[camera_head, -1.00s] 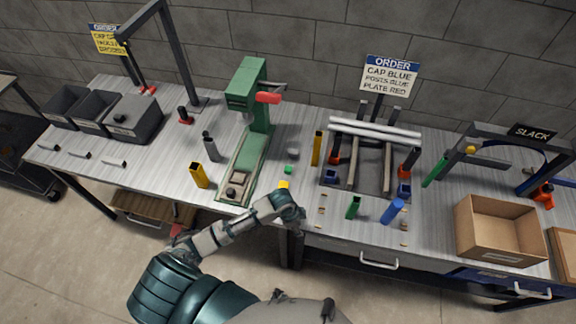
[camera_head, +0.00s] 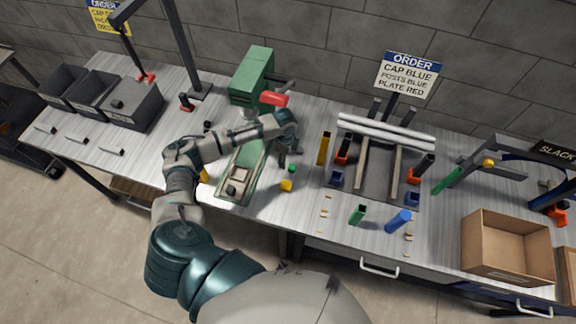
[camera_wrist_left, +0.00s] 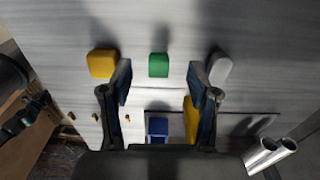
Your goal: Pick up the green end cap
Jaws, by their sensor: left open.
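The green end cap (camera_head: 291,168) is a small green block on the table, right of the green press. In the left wrist view the green end cap (camera_wrist_left: 158,65) lies centred between and just beyond my fingertips. My left gripper (camera_head: 284,150) hangs above and slightly left of it in the head view, pointing down. In the left wrist view the left gripper (camera_wrist_left: 158,75) is open and empty, its two fingers wide apart. My right gripper is not in view.
A yellow cap (camera_head: 287,186) lies close in front of the green one. It also shows near a finger in the wrist view (camera_wrist_left: 102,63), with a grey cap (camera_wrist_left: 220,72) on the other side. The green press (camera_head: 252,78) stands left; a yellow post (camera_head: 324,148) stands right.

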